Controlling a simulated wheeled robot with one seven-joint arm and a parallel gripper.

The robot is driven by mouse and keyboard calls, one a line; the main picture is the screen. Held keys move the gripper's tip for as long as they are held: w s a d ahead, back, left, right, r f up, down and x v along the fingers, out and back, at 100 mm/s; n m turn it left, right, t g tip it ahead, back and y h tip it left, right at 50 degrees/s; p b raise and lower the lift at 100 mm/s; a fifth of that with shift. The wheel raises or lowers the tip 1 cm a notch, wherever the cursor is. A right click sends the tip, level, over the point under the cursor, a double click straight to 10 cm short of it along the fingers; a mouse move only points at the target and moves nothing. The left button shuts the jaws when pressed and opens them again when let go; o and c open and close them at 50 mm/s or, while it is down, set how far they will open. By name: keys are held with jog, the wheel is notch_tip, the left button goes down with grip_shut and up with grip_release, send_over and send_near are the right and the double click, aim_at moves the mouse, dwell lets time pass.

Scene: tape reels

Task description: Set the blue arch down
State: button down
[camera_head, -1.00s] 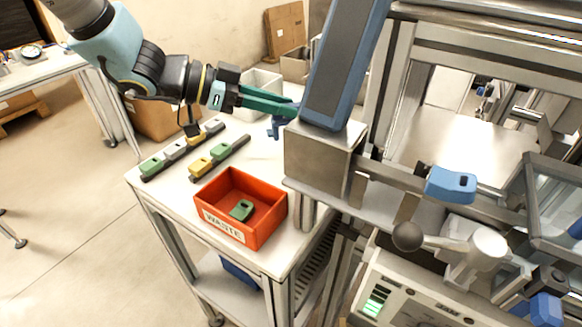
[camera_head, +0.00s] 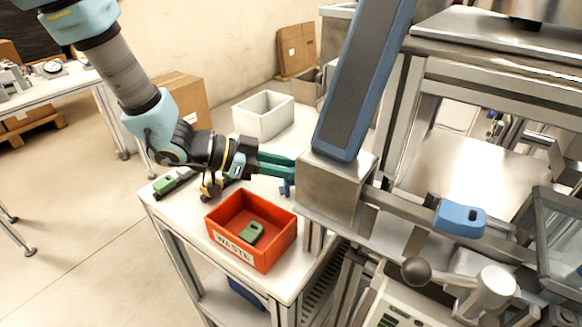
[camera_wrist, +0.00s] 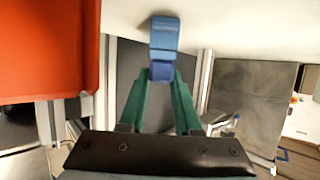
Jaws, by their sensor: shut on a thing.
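My gripper (camera_head: 291,173) reaches to the right over the white table, its green fingers close beside the grey machine block. In the wrist view my gripper (camera_wrist: 162,84) is shut on the blue arch (camera_wrist: 164,36), which sticks out beyond the fingertips in front of a pale surface. In the head view only a small part of the blue arch (camera_head: 286,188) shows under the fingertips; the block hides the rest. I cannot tell whether the arch touches the table.
A red waste bin (camera_head: 216,232) with a green piece (camera_head: 251,232) inside stands at the table's front. An empty white bin (camera_head: 263,112) stands behind my arm. The metal machine block (camera_head: 333,188) bounds the right side. A green piece (camera_head: 164,185) lies on a dark rail at the left.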

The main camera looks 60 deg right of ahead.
jog(key=c, duration=0.6)
grip_release()
jog(key=b+v, duration=0.1)
jog(key=v, duration=1.1)
jog(key=shift+r+b, duration=0.1)
jog(key=shift+b, duration=0.25)
